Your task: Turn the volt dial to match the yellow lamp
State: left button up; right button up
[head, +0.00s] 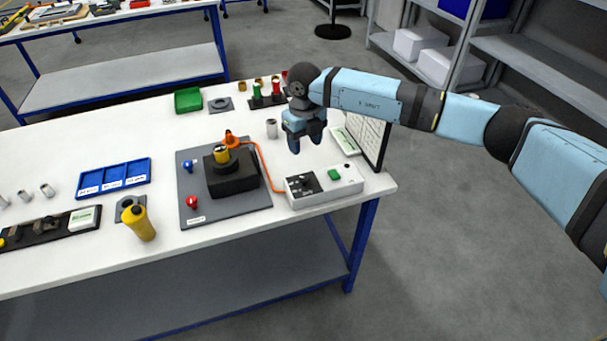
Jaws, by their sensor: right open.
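A white tester box (325,186) stands near the table's right front corner, with a black panel, a green button (347,188) and a small dark knob (334,174) that may be the volt dial. Its setting is too small to read. A yellow-topped piece (221,154) sits on a black block (232,178) on a grey board, with an orange plug beside it. My right gripper (307,146) is open and empty, fingers down, behind the tester box. My left gripper is out of view.
An orange cable (264,167) runs to the tester box. A metal cup (271,128) stands left of my right gripper, and a white upright panel (368,133) stands to its right. Blue (114,178) and green (188,99) trays lie farther left.

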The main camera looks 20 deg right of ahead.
aim_at(304, 178)
notch_tip(304, 178, down, 12)
jog(key=shift+f+p, duration=0.1)
jog(key=shift+p, duration=0.8)
jog(key=c, duration=0.9)
